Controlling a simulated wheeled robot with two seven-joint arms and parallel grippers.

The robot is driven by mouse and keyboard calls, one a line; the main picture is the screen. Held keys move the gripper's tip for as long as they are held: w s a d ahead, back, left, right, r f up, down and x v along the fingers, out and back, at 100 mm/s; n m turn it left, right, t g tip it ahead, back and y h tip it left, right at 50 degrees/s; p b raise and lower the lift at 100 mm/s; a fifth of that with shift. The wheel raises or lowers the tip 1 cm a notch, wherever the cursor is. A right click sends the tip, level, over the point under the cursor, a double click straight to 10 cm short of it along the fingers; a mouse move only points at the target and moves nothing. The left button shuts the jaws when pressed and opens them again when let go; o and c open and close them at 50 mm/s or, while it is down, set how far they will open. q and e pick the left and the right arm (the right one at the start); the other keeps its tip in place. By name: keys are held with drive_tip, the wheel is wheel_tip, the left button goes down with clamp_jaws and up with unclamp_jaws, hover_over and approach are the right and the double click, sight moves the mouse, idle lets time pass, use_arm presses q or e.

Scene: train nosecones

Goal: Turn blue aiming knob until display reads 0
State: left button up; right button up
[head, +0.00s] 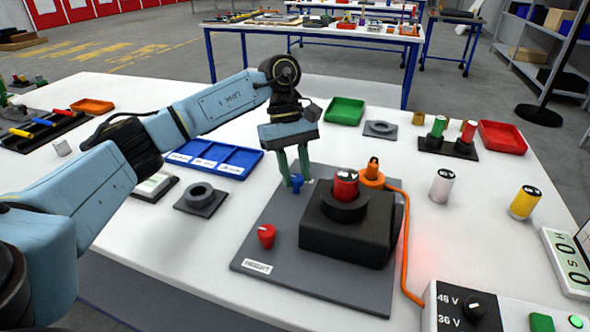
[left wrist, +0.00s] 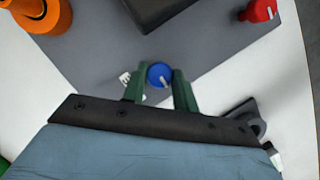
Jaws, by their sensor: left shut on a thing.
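The blue aiming knob (head: 297,185) stands on the grey base plate (head: 268,215), left of a black block. My left gripper (head: 294,180) reaches down from above with its green fingers shut around the knob. In the left wrist view the knob (left wrist: 159,75) sits between the fingertips of the gripper (left wrist: 158,80), and its pale pointer mark faces lower right. A white display panel (head: 567,262) with large characters lies at the right edge, seen at a slant and cut off.
The red knob (head: 266,235) by the HEIGHT label is on the same plate. The black block (head: 345,235) holds a red cylinder (head: 345,185). An orange plug (head: 372,172) and cable are beside it. A voltage box (head: 470,308) stands at the front right. A blue tray (head: 213,158) lies behind.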

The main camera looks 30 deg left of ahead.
use_arm(q)
drive_tip(key=o, duration=0.9)
drive_tip(key=shift+o, duration=0.2)
drive_tip(key=shift+r, duration=0.2)
drive_tip(key=p+v, duration=0.1)
drive_tip(key=v, duration=0.6)
use_arm(e)
drive_tip(key=shift+s+d+f, duration=0.15)
drive_tip(key=shift+s+f, duration=0.55)
drive_tip(key=shift+s, duration=0.05)
drive_tip(key=shift+s+d+f, duration=0.15)
drive_tip(key=shift+s+f, duration=0.55)
drive_tip(key=shift+s, duration=0.05)
use_arm(q)
drive_tip(key=shift+r, duration=0.1)
